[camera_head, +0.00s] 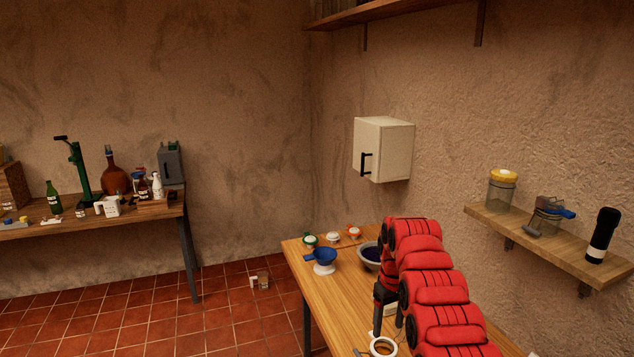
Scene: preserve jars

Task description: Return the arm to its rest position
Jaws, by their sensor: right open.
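My right arm (436,285) is red and reaches in from the lower right over the wooden table (345,302). Its gripper (388,328) points down over the table, with its dark fingers apart and nothing seen between them. A ring-shaped white item (383,345) shows just below the fingers, cut off by the lower edge of the picture. The arm hides the right part of the table. My left gripper is not in view.
A blue funnel (322,256), a dark-filled bowl (368,258) and small jars (310,240) stand on the table. A wall cabinet (383,150) hangs above. A shelf (545,240) at right holds a yellow-lidded jar (501,190) and a black bottle (602,235).

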